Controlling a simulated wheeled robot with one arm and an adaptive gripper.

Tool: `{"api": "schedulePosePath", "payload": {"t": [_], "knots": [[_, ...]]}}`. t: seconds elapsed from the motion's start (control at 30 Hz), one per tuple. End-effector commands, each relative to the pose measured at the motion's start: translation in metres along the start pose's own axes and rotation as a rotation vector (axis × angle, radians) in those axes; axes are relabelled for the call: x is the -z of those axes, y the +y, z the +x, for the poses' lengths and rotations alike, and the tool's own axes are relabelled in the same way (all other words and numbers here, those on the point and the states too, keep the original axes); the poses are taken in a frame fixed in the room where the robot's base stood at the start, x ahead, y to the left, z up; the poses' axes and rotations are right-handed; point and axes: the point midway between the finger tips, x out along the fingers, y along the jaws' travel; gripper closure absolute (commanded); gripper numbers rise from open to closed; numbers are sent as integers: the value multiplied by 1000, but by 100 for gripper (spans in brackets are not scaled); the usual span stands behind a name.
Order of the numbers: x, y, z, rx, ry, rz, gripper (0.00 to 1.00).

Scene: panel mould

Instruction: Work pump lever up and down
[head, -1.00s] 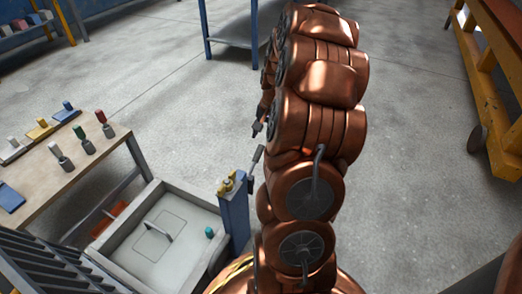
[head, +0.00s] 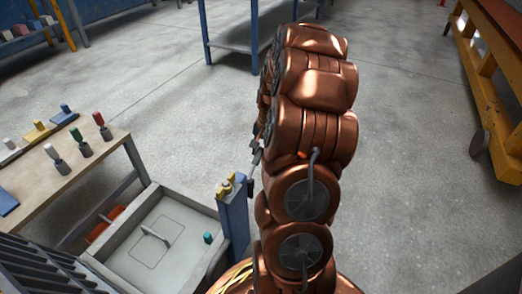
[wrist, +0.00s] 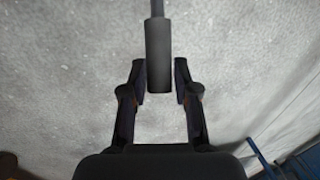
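The pump is a blue upright box (head: 235,218) with yellow parts on top, beside the grey sink-like tray. Its lever (head: 253,172) slants up from the top toward my gripper (head: 260,143), which is mostly hidden by my copper arm in the head view. In the wrist view, the lever's dark cylindrical grip (wrist: 158,60) lies between the two fingers of my gripper (wrist: 160,75). The fingers are apart, with narrow gaps showing beside the grip, so they are around it and not visibly clamped.
The grey tray (head: 108,262) holds a panel with a handle and a small teal knob (head: 208,238). A wooden table (head: 98,158) with several coloured-handled tools stands at left. A blue rack (head: 232,58) is behind, and an orange-yellow bench (head: 480,85) at right. Floor between is clear.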

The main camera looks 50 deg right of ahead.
Motion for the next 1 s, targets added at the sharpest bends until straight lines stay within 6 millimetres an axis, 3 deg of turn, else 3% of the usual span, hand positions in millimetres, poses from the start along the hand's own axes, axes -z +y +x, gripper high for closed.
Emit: {"api": "schedulePosePath", "payload": {"t": [0.23, 1.0], "knots": [[0, 0, 0, 0, 0, 0, 99], [4, 4, 3, 2, -39, 13, 100]]}}
